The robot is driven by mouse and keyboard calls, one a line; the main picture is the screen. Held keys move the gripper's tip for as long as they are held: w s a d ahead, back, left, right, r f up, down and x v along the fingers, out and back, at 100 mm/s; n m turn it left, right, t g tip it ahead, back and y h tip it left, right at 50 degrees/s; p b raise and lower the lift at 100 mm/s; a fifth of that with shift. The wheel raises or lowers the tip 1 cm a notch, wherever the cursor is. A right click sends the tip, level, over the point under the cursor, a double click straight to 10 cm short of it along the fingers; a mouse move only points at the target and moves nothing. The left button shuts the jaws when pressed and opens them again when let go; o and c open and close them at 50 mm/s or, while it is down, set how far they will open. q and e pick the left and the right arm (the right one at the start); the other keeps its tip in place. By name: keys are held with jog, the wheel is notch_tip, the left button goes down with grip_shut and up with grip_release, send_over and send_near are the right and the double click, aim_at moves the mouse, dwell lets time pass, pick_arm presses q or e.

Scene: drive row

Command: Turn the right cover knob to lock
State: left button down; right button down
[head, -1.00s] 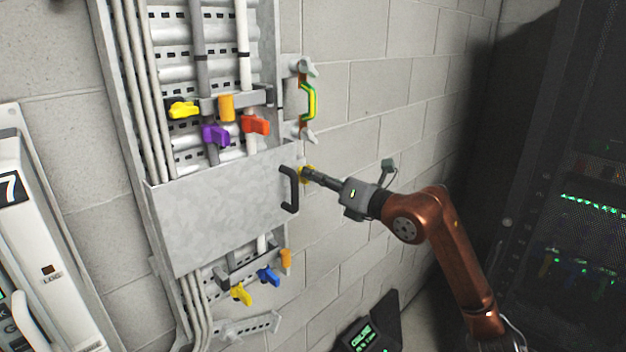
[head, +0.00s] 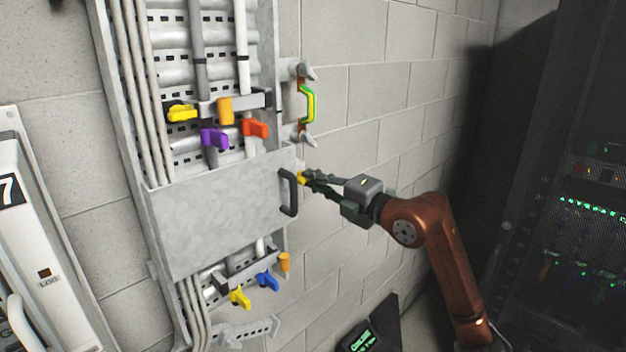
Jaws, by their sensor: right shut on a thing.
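The grey cover plate (head: 215,222) lies across the middle of the cable panel, with a black handle (head: 289,192) near its right edge. A small yellow knob (head: 301,177) sits just right of the handle, partly hidden by the fingers. My right gripper (head: 306,180) comes in from the right and is shut on this yellow knob. Its wrist is rolled so that both fingers show, one above the other. I cannot read the knob's exact angle. My left gripper is not in view.
Yellow (head: 182,112), orange (head: 225,110), purple (head: 215,138) and red (head: 256,128) valve handles stand above the cover, and more below it. A green-yellow handle (head: 309,104) with grey wing knobs is on the right. A dark server rack (head: 560,170) stands far right.

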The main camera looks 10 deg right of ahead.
jog(key=shift+m, duration=0.8)
jog(key=shift+f, duration=0.1)
jog(key=c, duration=2)
grip_release()
jog(key=v, duration=1.2)
jog(key=shift+s, duration=0.1)
